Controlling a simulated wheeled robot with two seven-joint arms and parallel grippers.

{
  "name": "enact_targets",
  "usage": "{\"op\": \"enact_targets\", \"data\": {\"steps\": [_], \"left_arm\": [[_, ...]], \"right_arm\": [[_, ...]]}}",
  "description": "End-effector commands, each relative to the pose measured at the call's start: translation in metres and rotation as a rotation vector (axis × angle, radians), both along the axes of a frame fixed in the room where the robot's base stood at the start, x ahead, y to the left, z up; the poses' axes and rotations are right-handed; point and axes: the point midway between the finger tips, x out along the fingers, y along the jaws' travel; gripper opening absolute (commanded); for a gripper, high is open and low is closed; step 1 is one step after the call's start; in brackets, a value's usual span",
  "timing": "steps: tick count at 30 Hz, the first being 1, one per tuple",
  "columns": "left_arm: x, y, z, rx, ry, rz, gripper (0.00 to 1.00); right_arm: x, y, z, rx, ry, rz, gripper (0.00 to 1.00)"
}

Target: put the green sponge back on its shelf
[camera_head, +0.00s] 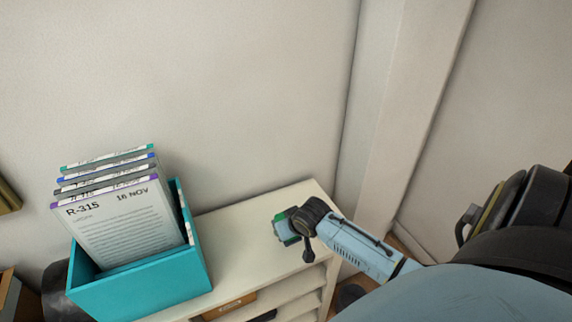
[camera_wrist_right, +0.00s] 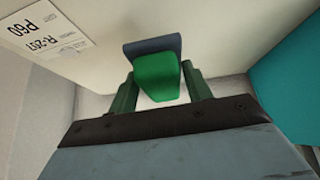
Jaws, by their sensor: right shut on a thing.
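The green sponge (camera_wrist_right: 157,82) with a dark blue-grey layer is between the green fingers of my right gripper (camera_wrist_right: 159,72) in the right wrist view. The fingers are shut on its two sides. In the head view my right gripper (camera_head: 287,229) is over the right end of the white shelf unit (camera_head: 240,236), with a bit of green at its tip. I cannot tell whether the sponge touches the unit. My left gripper is not in view.
A teal box (camera_head: 140,287) with several upright document cards (camera_head: 120,225) stands on the unit's left part. Open shelf levels show at the front, one holding an orange-brown item (camera_head: 230,306). A wall is behind and a pillar (camera_head: 400,130) at right. A printed label (camera_wrist_right: 50,38) shows in the wrist view.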

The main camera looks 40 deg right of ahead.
Motion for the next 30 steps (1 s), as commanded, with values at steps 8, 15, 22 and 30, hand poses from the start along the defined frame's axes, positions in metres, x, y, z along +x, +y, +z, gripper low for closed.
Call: {"op": "enact_targets", "data": {"steps": [8, 15, 22, 30], "left_arm": [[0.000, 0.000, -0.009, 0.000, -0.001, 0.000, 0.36], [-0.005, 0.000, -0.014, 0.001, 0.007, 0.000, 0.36], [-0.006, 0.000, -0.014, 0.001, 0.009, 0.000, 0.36], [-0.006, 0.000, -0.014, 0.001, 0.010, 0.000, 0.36]], "right_arm": [[0.000, 0.001, -0.033, 0.000, 0.002, 0.001, 0.28], [0.001, 0.001, -0.052, 0.000, -0.002, 0.001, 0.28], [0.001, 0.001, -0.052, 0.000, -0.001, 0.001, 0.28], [0.000, 0.001, -0.054, 0.000, 0.000, 0.001, 0.72]]}}
